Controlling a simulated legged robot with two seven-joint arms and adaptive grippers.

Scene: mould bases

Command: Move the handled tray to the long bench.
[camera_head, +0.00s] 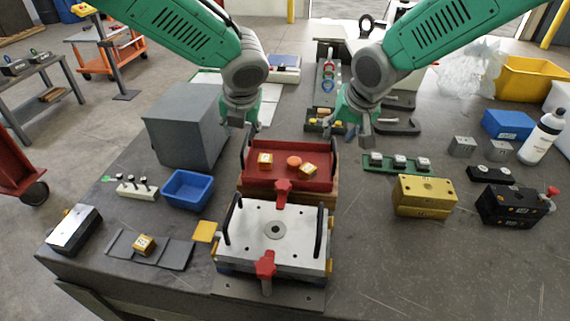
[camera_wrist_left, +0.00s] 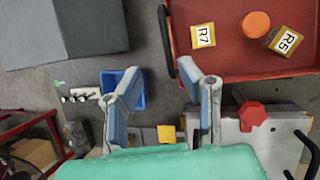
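The red handled tray (camera_head: 310,183) has an upright black handle at each end. It sits on a brown block (camera_head: 328,199) and holds an orange round piece (camera_head: 293,162) and two yellow labelled blocks (camera_head: 265,160). The wrist view shows labels R7 and R5. My left gripper (camera_head: 238,124) is open and empty above the tray's left handle (camera_wrist_left: 166,40); its fingers (camera_wrist_left: 166,108) are wide apart. My right gripper (camera_head: 352,131) looks open, above and right of the right handle (camera_head: 334,151). I cannot tell which surface is the long bench.
A dark worktop (camera_head: 400,260) carries everything. A white plate with red knobs (camera_head: 300,245) stands in front of the tray. A grey box (camera_head: 183,125) and blue bin (camera_head: 188,188) are left; a gold block (camera_head: 424,196) is right. Another grey table (camera_head: 40,70) stands at far left.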

